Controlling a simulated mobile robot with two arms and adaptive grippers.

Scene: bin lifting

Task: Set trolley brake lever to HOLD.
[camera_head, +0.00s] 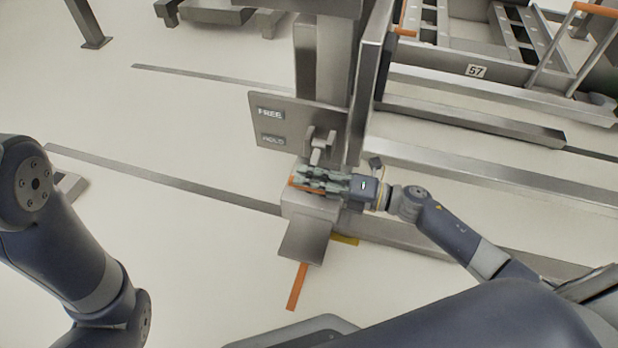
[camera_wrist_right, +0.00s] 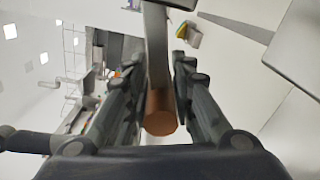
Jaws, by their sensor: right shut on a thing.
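The upright plate (camera_head: 290,122) carries a FREE label (camera_head: 269,113) above a HOLD label (camera_head: 272,139). Beside the labels, a grey pivot bracket (camera_head: 321,141) juts from the trolley post. My right gripper (camera_head: 306,180) is just below it, shut on the brake lever. In the right wrist view, the lever's grey bar (camera_wrist_right: 157,50) and round orange-brown grip end (camera_wrist_right: 160,114) lie between the fingers (camera_wrist_right: 155,95). In the head view the fingers hide most of the lever, so its exact setting is hard to tell. My left gripper is out of view.
A grey pedal-like plate (camera_head: 305,241) slopes down in front of the post, with an orange strip (camera_head: 297,286) on the floor below. A metal frame marked 57 (camera_head: 476,71) and long floor rails (camera_head: 470,165) stand to the right. The floor at left is mostly clear.

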